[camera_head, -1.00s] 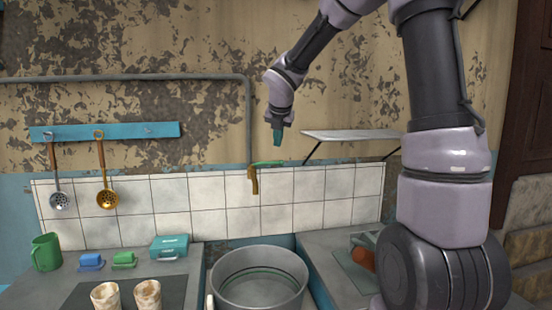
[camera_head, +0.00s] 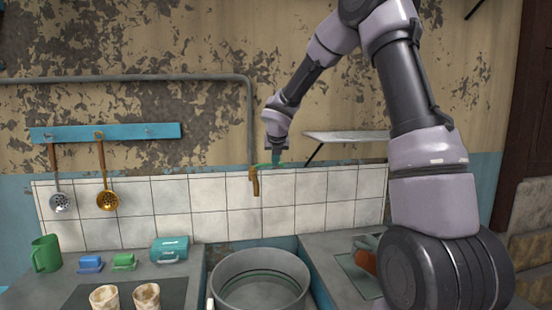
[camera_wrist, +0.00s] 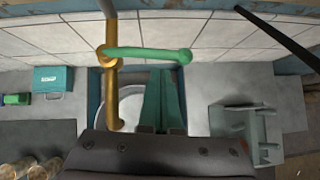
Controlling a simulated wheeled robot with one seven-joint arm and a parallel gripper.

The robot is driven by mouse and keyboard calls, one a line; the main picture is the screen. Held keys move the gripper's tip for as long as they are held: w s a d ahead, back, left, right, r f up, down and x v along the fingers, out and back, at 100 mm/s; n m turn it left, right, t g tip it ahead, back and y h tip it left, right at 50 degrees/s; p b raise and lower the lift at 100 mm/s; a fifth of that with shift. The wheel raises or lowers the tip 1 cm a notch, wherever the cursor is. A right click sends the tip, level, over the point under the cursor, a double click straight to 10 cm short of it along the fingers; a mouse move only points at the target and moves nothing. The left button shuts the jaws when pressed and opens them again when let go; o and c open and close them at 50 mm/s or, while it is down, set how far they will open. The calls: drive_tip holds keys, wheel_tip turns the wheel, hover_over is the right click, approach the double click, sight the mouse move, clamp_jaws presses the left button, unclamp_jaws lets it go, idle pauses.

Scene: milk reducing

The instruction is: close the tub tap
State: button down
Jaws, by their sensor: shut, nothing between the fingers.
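The tub tap is a brass pipe (camera_head: 254,184) on the tiled wall above the metal tub (camera_head: 259,281). Its green lever handle (camera_wrist: 147,54) points right from the brass body (camera_wrist: 110,90), along the wall, in the wrist view. My gripper (camera_head: 276,158) is by the free end of the handle in the head view. In the wrist view its teal fingers (camera_wrist: 164,82) are together and empty, with their tips just below the handle's end. I cannot tell whether they touch it. The fingers hide part of the tub.
A small wall shelf (camera_head: 346,136) is close to the right of my gripper. A grey pipe (camera_head: 249,115) runs down to the tap on the left. A ladle and skimmer (camera_head: 108,200) hang further left. A teal box (camera_head: 170,249) and cups (camera_head: 146,296) stand on the left counter.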

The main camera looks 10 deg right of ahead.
drive_tip(key=shift+w+f, duration=0.1)
drive_tip(key=shift+w, duration=0.5)
drive_tip(key=shift+w+d, duration=0.2)
drive_tip(key=shift+w, duration=0.25)
drive_tip(key=shift+w+d, duration=0.2)
drive_tip(key=shift+w, duration=0.25)
